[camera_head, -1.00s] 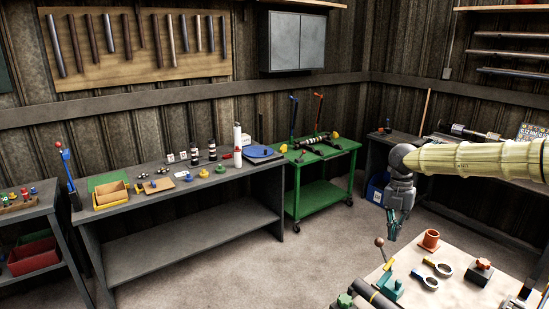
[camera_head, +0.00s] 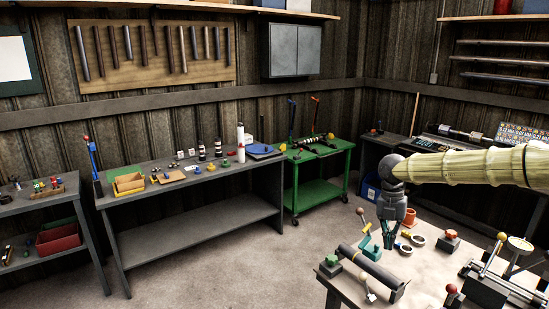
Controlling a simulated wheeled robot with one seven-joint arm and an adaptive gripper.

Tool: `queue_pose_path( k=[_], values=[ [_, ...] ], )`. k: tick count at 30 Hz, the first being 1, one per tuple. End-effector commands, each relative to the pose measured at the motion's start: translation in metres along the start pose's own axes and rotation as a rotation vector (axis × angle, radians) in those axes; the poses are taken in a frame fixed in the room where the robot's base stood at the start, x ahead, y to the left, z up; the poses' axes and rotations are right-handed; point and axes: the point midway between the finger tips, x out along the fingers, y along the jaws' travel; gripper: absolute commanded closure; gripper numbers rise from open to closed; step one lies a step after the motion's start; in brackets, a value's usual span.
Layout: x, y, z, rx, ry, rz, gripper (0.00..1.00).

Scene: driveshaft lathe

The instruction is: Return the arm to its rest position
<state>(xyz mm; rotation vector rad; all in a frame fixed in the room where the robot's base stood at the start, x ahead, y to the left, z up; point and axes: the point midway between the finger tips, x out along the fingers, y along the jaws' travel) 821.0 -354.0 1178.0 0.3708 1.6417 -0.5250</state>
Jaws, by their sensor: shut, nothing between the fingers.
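My gripper (camera_head: 389,239) hangs at the end of my sleeved arm, which reaches in from the right edge. It points down, shut and empty, in front of or above the far part of the light-topped table (camera_head: 428,269). I cannot tell its exact height over the table. In the picture it sits between a small teal tool with an orange-knobbed lever (camera_head: 368,240) and an orange cup (camera_head: 408,217), which it partly overlaps.
The light-topped table also carries ring-ended parts (camera_head: 412,238), a red-knobbed block (camera_head: 450,240), a dark cylinder (camera_head: 372,267) and lever fixtures (camera_head: 490,283). A grey workbench (camera_head: 200,186) and green cart (camera_head: 322,165) stand behind. The floor (camera_head: 225,265) between is clear.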

Motion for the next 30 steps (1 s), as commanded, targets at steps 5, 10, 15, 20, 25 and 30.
queue_pose_path(
  k=[5, 10, 15, 20, 25, 30],
  values=[
    [0.038, 0.003, 0.000, -0.105, -0.051, -0.078, 1.00],
    [0.086, 0.009, -0.001, -0.257, -0.113, -0.177, 1.00],
    [0.145, 0.010, -0.011, -0.489, -0.189, -0.304, 1.00],
    [0.222, 0.015, -0.032, -0.852, -0.268, -0.464, 1.00],
    [0.298, 0.022, -0.065, -1.290, -0.318, -0.603, 1.00],
    [0.371, 0.025, -0.115, -1.752, -0.329, -0.694, 1.00]
  ],
)
